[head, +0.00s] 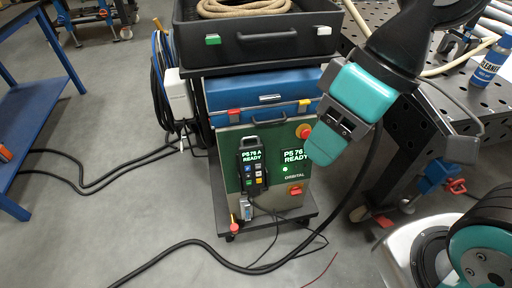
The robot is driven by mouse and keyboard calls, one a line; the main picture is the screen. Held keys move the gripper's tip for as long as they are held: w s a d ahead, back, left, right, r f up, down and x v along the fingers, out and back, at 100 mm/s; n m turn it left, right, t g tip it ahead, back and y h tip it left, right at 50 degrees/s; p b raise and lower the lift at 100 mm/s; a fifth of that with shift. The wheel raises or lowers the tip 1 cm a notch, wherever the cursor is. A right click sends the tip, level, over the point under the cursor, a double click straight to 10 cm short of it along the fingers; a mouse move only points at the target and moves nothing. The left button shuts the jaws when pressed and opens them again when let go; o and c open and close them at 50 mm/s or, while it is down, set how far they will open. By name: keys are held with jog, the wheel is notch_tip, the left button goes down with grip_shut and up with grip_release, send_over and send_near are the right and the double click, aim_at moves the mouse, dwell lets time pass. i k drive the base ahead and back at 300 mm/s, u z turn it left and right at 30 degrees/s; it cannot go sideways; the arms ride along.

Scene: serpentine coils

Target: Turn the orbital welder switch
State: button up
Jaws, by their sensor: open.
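The orbital welder (285,172) is a green-fronted box with "PS 76 READY" and "ORBITAL" on its face. It stands low on a dark cart. A red switch (295,190) sits on a pale panel at its lower right. A round red-orange knob (304,131) sits at its upper right. My gripper (343,121), teal and black, is open and appears empty. In the picture it is above and to the right of the switch, overlapping the welder's upper right edge. I cannot tell its distance from the panel. The switch is in clear view.
A handheld pendant (252,167) hangs on the welder's front. A blue case (262,91) and a black open crate (262,42) are stacked above. A perforated table (475,95) stands at right. Black cables (190,243) cross the floor. Open floor lies in front at left.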

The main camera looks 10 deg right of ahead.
aim_at(295, 190)
jog(key=z, duration=3.05)
jog(key=k, duration=0.5)
jog(key=u, duration=1.05)
